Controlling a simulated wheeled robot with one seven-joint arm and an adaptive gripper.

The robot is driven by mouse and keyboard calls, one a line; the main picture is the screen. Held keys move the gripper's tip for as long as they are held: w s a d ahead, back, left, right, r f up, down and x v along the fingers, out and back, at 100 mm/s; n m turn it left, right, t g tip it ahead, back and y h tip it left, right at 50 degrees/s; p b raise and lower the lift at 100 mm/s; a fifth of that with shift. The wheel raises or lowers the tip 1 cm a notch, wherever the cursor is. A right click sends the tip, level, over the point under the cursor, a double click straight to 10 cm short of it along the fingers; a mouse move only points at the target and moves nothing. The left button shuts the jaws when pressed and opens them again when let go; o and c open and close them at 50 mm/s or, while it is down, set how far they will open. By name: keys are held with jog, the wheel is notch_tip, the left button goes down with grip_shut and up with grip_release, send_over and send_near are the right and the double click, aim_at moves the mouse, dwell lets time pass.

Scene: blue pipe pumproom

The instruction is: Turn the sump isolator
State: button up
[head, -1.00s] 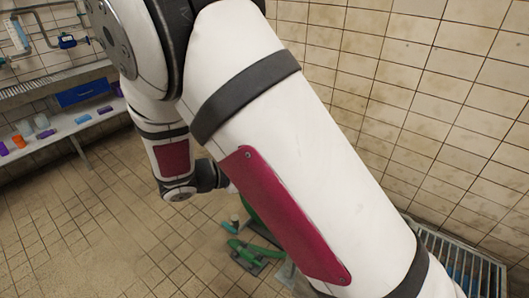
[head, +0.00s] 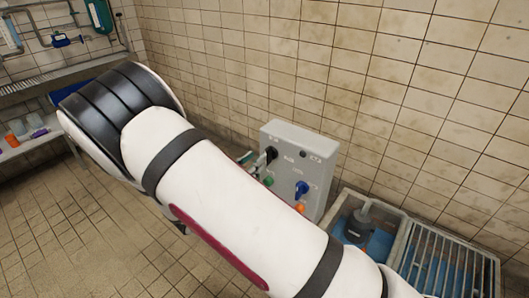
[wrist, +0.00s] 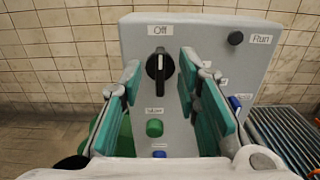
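A grey control box (head: 312,155) stands by the tiled wall; its face (wrist: 215,50) fills the middle of the wrist view. A black rotary knob (wrist: 160,68), which looks like the isolator, sits under an "Off" label, its bar about upright. A "Run" label is at the upper right. The knob also shows in the head view (head: 271,154). My gripper (wrist: 160,78) is open, its teal-padded fingers on either side of the knob with gaps visible. Whether the fingertips reach the knob's depth I cannot tell. My arm hides most of the gripper in the head view.
A green button (wrist: 154,128) lies below the knob. A blue knob (head: 302,188) and an orange control (head: 299,207) are lower on the box. A sump pit with a pump (head: 358,226) and a metal grating (head: 450,270) lie to the right. A shelf stands far left.

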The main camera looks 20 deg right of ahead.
aim_at(265, 151)
jog(key=x, duration=0.5)
jog(key=shift+w+d, duration=0.25)
jog(key=shift+d, duration=0.1)
jog(key=shift+c, duration=0.2)
grip_shut()
